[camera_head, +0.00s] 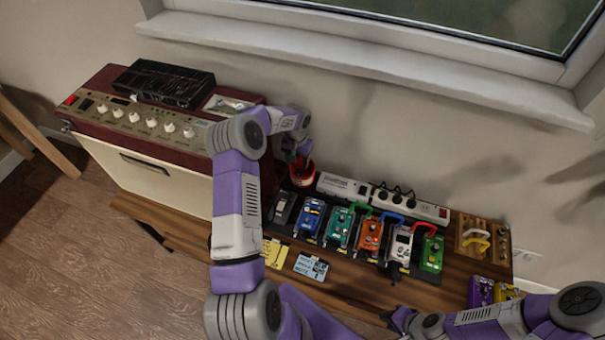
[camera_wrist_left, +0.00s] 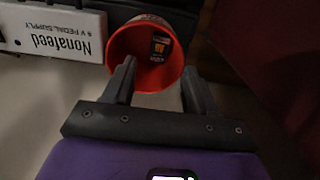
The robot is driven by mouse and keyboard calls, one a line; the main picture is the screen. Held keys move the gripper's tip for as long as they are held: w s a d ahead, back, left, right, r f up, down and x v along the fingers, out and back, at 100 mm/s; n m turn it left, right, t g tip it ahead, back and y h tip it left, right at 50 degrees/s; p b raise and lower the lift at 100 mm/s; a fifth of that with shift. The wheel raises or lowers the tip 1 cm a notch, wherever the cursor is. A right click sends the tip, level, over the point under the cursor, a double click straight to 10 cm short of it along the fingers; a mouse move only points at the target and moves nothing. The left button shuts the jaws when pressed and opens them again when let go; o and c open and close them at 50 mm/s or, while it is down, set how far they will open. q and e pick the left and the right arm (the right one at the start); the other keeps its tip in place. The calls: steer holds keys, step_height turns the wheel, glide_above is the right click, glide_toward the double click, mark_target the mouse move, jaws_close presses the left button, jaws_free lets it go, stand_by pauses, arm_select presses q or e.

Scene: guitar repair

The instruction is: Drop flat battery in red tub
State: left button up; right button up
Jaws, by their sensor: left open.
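The red tub (camera_head: 301,177) stands on the bench between the amplifier and the white power supply in the head view. In the left wrist view the red tub (camera_wrist_left: 122,47) is seen into from above, with a dark and orange battery (camera_wrist_left: 160,47) inside it. My left gripper (camera_wrist_left: 159,66) is open, its two fingers apart over the tub's near rim, with nothing between them. In the head view my left gripper (camera_head: 299,158) is just above the tub, partly hidden by its wrist. My right gripper (camera_head: 394,319) is at the bottom edge, its fingers unclear.
A white power supply (camera_head: 342,187) is right beside the tub, and the maroon amplifier (camera_head: 110,122) is left of it. Several coloured pedals (camera_head: 370,237) line the bench in front. A yellow card (camera_head: 274,253) and a blue card (camera_head: 311,267) lie nearer.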

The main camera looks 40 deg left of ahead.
arm_select(q)
step_height(320, 180, up, 8)
steer(key=p, duration=0.2)
steer(key=shift+f, duration=0.2)
stand_by(0.4)
